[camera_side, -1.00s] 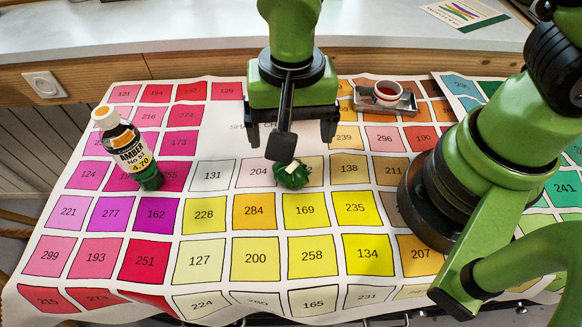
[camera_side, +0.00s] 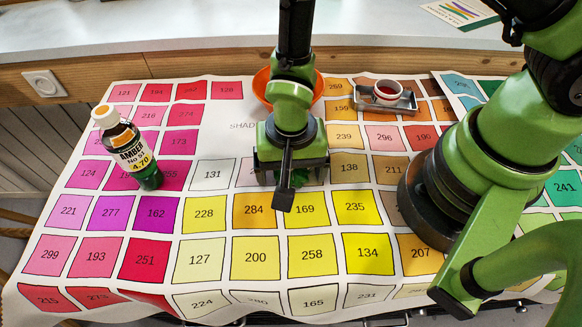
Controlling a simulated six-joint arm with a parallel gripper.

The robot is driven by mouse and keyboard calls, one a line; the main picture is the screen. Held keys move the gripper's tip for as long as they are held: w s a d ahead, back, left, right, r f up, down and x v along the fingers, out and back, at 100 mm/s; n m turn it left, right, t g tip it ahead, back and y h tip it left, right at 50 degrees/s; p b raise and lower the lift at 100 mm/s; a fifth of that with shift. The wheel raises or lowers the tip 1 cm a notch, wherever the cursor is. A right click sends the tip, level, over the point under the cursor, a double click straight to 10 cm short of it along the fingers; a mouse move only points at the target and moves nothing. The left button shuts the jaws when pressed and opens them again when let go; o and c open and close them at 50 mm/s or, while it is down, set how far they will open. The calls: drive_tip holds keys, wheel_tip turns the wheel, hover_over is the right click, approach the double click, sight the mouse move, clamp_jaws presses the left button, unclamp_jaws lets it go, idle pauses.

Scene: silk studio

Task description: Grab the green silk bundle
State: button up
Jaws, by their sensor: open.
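The green silk bundle (camera_side: 300,177) lies on the colour chart, mostly hidden behind and under my gripper. Only a small green part of it shows between the jaws. My gripper (camera_side: 292,178) is low over the chart with its jaws open, one at each side of the bundle. I cannot tell whether either jaw touches it.
An orange bowl (camera_side: 262,84) shows partly behind my arm. A metal tray (camera_side: 408,106) with a small cup (camera_side: 388,92) sits at the back right. The chart's front is clear.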

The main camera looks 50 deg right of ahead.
drive_tip(key=c, duration=1)
